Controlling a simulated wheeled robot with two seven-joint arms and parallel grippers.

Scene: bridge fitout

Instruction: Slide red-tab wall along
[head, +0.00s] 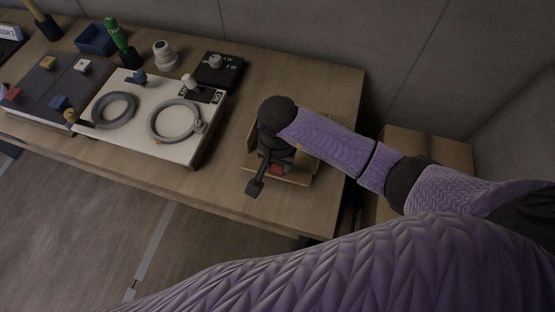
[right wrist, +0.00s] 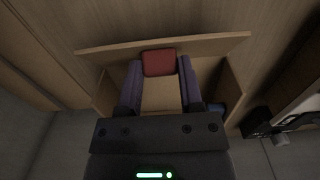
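A small wooden box (head: 303,178) with low walls stands at the right end of the table, partly hidden under my right arm. In the right wrist view, a long thin wooden wall (right wrist: 218,43) crosses the box, with a red tab (right wrist: 158,60) at its middle. The red tab also shows in the head view (head: 278,169). My right gripper (right wrist: 160,66) has its two purple fingers on either side of the tab, with no clear gap, and looks shut on it. My left gripper is in neither view.
On the wooden table (head: 333,88), left of the box, lies a white board (head: 138,134) with grey rings. A black device (head: 219,71) stands behind it. Blue tray (head: 95,40) and a dark board (head: 45,85) are farther left. A grey wall rises behind the table.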

